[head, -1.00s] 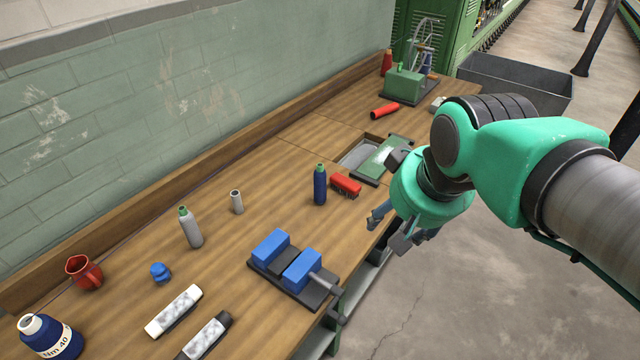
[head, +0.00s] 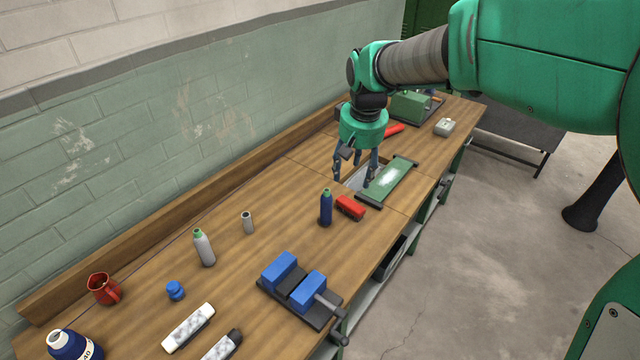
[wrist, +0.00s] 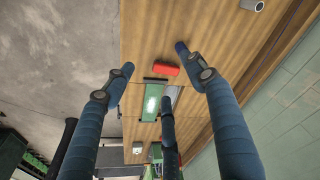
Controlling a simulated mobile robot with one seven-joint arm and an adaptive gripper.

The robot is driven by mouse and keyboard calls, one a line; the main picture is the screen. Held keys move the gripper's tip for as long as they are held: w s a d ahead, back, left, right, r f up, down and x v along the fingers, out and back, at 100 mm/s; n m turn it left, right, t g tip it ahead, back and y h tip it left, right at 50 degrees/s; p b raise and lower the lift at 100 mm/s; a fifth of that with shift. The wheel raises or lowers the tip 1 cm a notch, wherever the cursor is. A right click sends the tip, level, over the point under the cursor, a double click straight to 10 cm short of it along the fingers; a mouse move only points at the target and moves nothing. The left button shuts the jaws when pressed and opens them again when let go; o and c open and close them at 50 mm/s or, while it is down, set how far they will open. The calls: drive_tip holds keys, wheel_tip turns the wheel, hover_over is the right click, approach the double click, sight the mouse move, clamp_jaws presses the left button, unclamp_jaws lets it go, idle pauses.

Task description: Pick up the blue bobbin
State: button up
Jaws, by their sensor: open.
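The blue bobbin (head: 326,209) is dark blue with a green top and stands upright on the wooden bench, left of a red brush-like block. In the wrist view, a dark blue bit (wrist: 181,46) beside a fingertip seems to be the bobbin, mostly hidden by the finger. My gripper (head: 356,170) points down over the bench, beyond the bobbin and above the recess.
The red block (head: 350,207) stands close beside the bobbin. A green plate (head: 391,184) lies beyond it. A blue-jawed vise (head: 302,289) is nearer.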

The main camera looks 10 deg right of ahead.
drive_tip(key=w+a+f+g+p, duration=0.1)
drive_tip(key=w+f+p, duration=0.15)
drive_tip(key=w, duration=0.35)
drive_tip(key=w+a+f+p, duration=0.2)
drive_tip(key=w+f, duration=0.2)
drive_tip(key=w, duration=0.1)
drive_tip(key=n+g+p, duration=0.1)
drive_tip(key=p, duration=0.1)
hover_over(327, 190)
wheel_tip(327, 190, down, 7)
drive_tip(key=shift+w, duration=0.15)
drive_tip(key=shift+f, duration=0.1)
drive_tip(key=shift+f, duration=4.25)
drive_tip(key=shift+f, duration=0.15)
drive_tip(key=shift+f, duration=2.45)
